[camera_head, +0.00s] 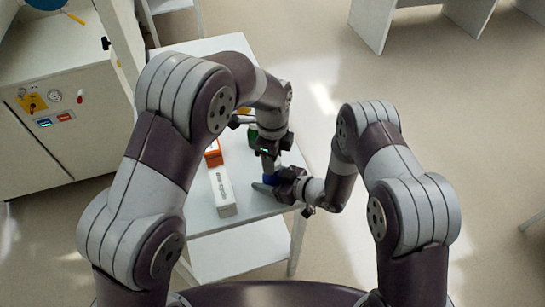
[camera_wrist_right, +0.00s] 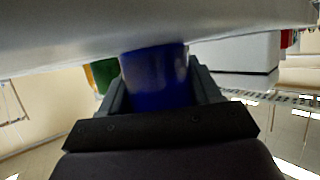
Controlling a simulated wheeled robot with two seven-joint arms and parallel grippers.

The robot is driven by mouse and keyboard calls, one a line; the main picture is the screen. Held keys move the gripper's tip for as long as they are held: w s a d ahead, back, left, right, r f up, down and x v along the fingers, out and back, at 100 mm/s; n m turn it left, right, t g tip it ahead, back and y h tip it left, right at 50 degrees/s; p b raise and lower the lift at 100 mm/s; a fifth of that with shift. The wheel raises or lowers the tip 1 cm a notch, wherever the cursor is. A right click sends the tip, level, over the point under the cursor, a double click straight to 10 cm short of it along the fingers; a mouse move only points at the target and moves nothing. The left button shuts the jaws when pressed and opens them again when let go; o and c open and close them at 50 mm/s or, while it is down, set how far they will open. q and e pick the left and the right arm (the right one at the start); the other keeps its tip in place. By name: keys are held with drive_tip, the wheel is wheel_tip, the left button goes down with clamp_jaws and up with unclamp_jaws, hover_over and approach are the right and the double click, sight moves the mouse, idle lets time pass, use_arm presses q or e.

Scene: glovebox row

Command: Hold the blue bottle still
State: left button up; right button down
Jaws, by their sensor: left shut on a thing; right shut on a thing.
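The blue bottle (camera_head: 269,179) stands on the white table, mostly covered by my two grippers. It also shows in the right wrist view (camera_wrist_right: 156,76), between the jaws, with its lower end at the table top. My right gripper (camera_head: 272,188) reaches in from the right and is shut around the bottle's body. My left gripper (camera_head: 268,166) points down from above and is shut at the top of the bottle. What part of the top it grips is hidden.
A long white box (camera_head: 222,192) and an orange box (camera_head: 213,154) lie on the table (camera_head: 240,208) left of the bottle. A green object (camera_head: 252,137) stands behind, partly hidden by my left arm. A white cabinet (camera_head: 62,110) with controls stands at the left.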

use_arm(q)
drive_tip(key=shift+r, duration=2)
use_arm(e)
drive_tip(key=shift+c, duration=0.8)
unclamp_jaws()
